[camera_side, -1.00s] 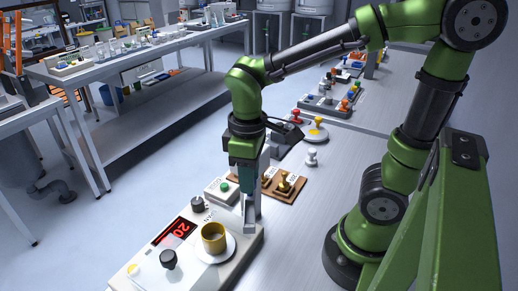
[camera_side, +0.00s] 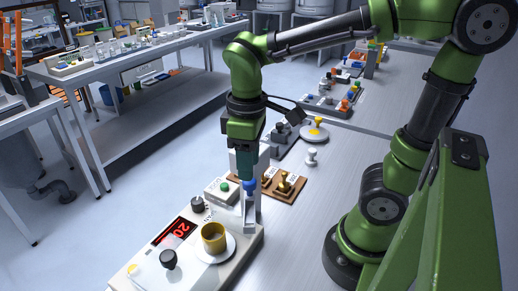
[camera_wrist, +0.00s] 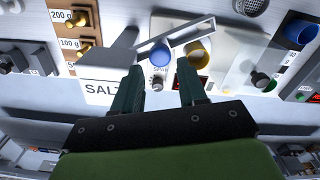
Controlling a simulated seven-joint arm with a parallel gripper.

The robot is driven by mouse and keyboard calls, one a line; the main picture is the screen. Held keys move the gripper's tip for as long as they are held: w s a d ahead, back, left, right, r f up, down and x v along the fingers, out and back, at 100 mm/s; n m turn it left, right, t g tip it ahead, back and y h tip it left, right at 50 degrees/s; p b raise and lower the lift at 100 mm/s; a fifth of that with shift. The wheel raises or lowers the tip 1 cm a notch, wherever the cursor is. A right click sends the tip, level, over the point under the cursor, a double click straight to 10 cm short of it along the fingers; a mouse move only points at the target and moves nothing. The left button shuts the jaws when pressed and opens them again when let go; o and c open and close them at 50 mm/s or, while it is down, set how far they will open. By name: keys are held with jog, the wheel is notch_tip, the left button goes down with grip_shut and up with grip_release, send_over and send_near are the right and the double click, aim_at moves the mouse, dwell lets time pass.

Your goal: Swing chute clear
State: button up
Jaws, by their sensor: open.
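The grey chute (camera_side: 249,212) is a narrow trough behind and to the right of the yellow cup (camera_side: 213,237) in the side view. In the wrist view the chute (camera_wrist: 193,33) runs obliquely past the cup (camera_wrist: 199,50), whose opening shows uncovered. A blue knob (camera_side: 250,186) stands at the chute's upper end. My gripper (camera_side: 245,177) is just above the knob. In the wrist view the blue knob (camera_wrist: 160,53) appears between and beyond the open fingertips (camera_wrist: 161,72), with gaps on both sides. The hopper's SALT label (camera_wrist: 101,89) shows left of the fingers; the hopper is mostly hidden in the side view.
The cup stands on a scale (camera_side: 140,272) with a red display (camera_side: 175,233) and a black knob (camera_side: 168,259). A green-button box (camera_side: 222,190) is close on the left. A wooden weight tray (camera_side: 281,190) is close on the right. Bare tabletop (camera_side: 300,235) lies to the right.

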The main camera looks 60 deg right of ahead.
jog(key=shift+r, duration=2.15)
jog(key=shift+a+f, duration=0.15)
jog(key=shift+a, duration=0.05)
jog(key=c, duration=0.3)
jog(key=w+a, duration=0.1)
jog(key=w+a+f+n+g, duration=0.1)
jog(key=a, duration=0.1)
jog(key=w+a+f+n, duration=0.1)
jog(key=a, duration=0.1)
jog(key=shift+g+h, duration=0.3)
jog(key=shift+h, duration=0.1)
grip_shut()
jog(key=w+a+g+h, duration=0.1)
jog(key=w+a+g, duration=0.15)
jog(key=a, duration=0.45)
jog(key=s+d+f, duration=0.4)
jog(key=s+f, duration=0.2)
jog(key=f, duration=0.2)
jog(key=shift+s+f+n, duration=0.2)
jog(key=shift+f+n, duration=0.1)
